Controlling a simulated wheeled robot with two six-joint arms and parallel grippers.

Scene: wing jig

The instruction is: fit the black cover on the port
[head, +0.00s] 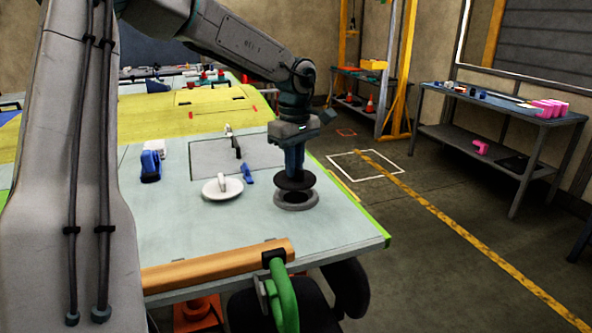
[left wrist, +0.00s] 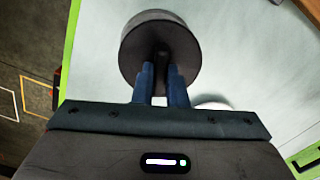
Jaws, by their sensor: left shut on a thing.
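The black cover (head: 293,182) is a round dark disc. My left gripper (head: 292,170) is shut on it and holds it from above. In the left wrist view the cover (left wrist: 160,30) fills the top middle, with the two blue fingers (left wrist: 162,82) closed on its central grip. The port (head: 295,201) is a dark grey ring on the pale panel near its right edge. The cover is just above the ring in the head view; a small gap seems to show between them. The cover hides the port in the left wrist view. My right gripper is in neither view.
A white disc with a handle (head: 222,188) lies left of the port, beside a small blue piece (head: 248,174). A blue-and-white object (head: 151,166) stands further left. A wooden bar (head: 215,264) with a green clamp (head: 282,295) runs along the front edge.

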